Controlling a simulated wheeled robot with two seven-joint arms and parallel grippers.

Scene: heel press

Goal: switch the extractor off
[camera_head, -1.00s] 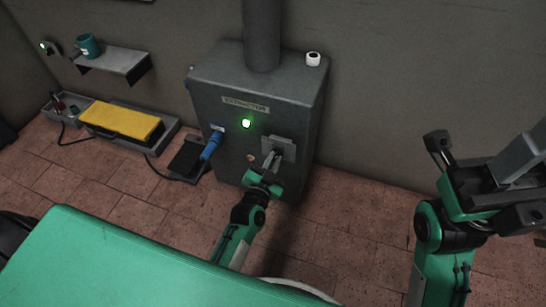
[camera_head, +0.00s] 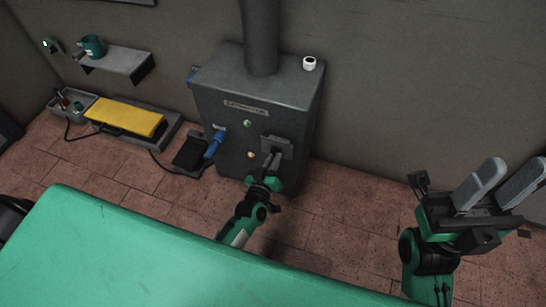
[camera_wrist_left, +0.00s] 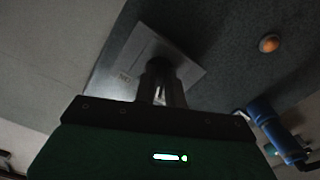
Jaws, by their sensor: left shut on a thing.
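The extractor (camera_head: 225,88) is a dark grey cabinet with a name label and a pipe on top. Its green lamp (camera_head: 247,123) looks dim. A small orange lamp (camera_head: 250,154) sits below it and also shows in the left wrist view (camera_wrist_left: 268,43). A square grey switch plate (camera_head: 284,145) is on the front right; it shows in the wrist view too (camera_wrist_left: 187,70). My left gripper (camera_head: 270,160) is shut on the switch at this plate, its fingers hiding most of the switch. My right gripper (camera_head: 503,187) is open and empty at the right, away from the cabinet.
A blue handle (camera_head: 214,145) sticks out of the cabinet's front left. A black pedal (camera_head: 190,152) and a yellow-topped unit (camera_head: 126,116) stand on the floor to the left. A white cup-like thing (camera_head: 309,63) is on top of the cabinet. A green surface (camera_head: 120,250) fills the foreground.

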